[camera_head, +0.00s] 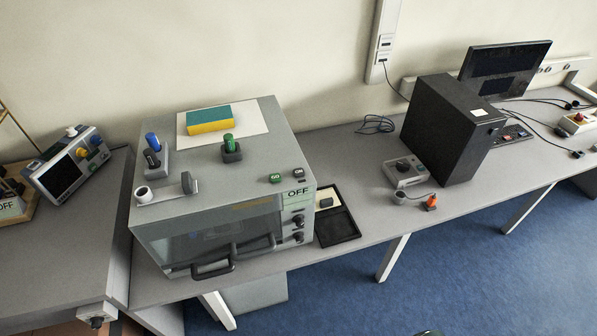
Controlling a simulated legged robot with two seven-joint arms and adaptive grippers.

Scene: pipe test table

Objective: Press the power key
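A grey box-shaped machine (225,185) with a glass front door stands on the table left of centre. Near the right edge of its top are a green key marked GO (275,178) and a dark key (298,173) with small light lettering. An OFF label (298,193) is just below them on the front. I cannot tell for sure which key is the power key. Neither of my grippers can be made out in view.
A door handle (214,268) juts forward. A black tray (337,226) lies to the right, then a control box (405,171) and a black computer tower (448,130).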

